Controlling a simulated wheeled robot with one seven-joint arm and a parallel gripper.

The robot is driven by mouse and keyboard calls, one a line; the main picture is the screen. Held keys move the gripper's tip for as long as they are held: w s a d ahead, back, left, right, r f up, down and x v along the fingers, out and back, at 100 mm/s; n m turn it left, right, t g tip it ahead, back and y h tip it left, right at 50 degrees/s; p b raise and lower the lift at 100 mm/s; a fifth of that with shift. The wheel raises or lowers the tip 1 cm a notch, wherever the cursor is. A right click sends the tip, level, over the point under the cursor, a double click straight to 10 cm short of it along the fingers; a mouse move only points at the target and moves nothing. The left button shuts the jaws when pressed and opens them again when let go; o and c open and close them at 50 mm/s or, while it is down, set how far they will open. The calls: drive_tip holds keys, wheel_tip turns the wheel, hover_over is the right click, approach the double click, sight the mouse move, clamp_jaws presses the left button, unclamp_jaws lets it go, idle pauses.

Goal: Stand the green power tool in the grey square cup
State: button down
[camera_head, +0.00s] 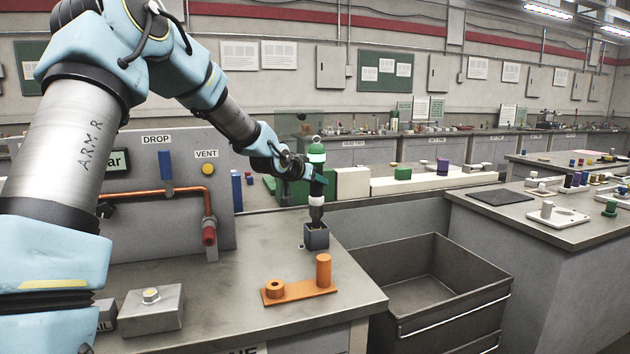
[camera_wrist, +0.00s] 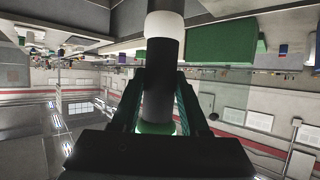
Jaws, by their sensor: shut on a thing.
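The green power tool (camera_head: 317,153) is upright, with a green top, a dark body and a white band (camera_head: 317,200). My gripper (camera_head: 318,178) is shut on its dark body from the left. In the wrist view the tool (camera_wrist: 160,75) runs between the two fingers (camera_wrist: 160,100), with its green part near the palm side. The grey square cup (camera_head: 316,237) stands on the workbench directly below. The tool's tapered lower end is at the cup's opening. I cannot tell how deep it sits or whether it touches the cup.
An orange fixture (camera_head: 300,290) with a post and a ring lies in front of the cup. A grey block (camera_head: 151,309) with a yellow button stands at front left. A panel (camera_head: 165,185) with a copper pipe rises behind. An open grey bin (camera_head: 440,290) is to the right.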

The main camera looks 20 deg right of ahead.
drive_tip(key=shift+f+b, duration=0.4)
drive_tip(key=shift+f, duration=0.15)
idle(0.4)
drive_tip(key=c, duration=0.7)
unclamp_jaws()
drive_tip(key=shift+c, duration=0.2)
drive_tip(key=shift+f, duration=0.1)
drive_tip(key=shift+o, duration=0.3)
drive_tip(key=o, duration=0.5)
drive_tip(key=shift+f, duration=0.15)
drive_tip(key=shift+s+a+r, duration=0.2)
drive_tip(key=shift+a+r, duration=0.05)
drive_tip(key=shift+a, duration=0.1)
drive_tip(key=v, duration=1)
